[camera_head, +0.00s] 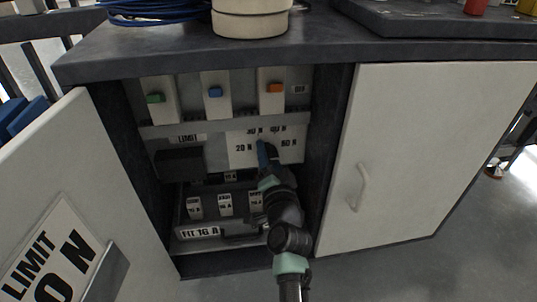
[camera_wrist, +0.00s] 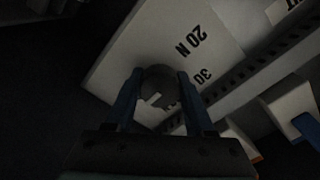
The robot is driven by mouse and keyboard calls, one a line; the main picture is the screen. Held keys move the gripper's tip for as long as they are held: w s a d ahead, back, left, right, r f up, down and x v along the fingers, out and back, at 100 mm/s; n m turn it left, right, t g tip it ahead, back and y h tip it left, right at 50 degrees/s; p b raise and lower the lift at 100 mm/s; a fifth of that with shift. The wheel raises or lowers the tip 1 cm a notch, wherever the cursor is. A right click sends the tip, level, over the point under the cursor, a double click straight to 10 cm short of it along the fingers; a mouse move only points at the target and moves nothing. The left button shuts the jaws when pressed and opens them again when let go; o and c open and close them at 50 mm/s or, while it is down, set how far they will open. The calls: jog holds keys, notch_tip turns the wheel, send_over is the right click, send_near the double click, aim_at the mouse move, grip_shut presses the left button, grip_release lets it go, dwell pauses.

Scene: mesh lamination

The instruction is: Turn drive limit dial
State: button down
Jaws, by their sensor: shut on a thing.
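The drive limit dial (camera_wrist: 158,84) is a dark round knob with a pale mark, on a white scale plate (camera_head: 238,158) inside the open cabinet. The plate reads 20 N, 30 N and further values; 20 N and 30 N also show in the wrist view. My gripper (camera_head: 264,155) reaches into the cabinet in front of the plate and hides the dial in the head view. In the wrist view its two blue fingers (camera_wrist: 158,92) are shut on the dial, one on each side. Which value the mark points to I cannot tell.
Breakers with green (camera_head: 154,98), blue (camera_head: 215,92) and orange (camera_head: 275,88) switches sit above the plate. The open left door (camera_head: 70,190) carries a LIMIT card (camera_head: 52,262). The right door (camera_head: 420,150) is closed.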

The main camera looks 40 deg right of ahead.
jog(key=shift+c, duration=1.3)
grip_release()
jog(key=p+v, duration=0.5)
jog(key=v, duration=0.8)
jog(key=shift+p, duration=0.3)
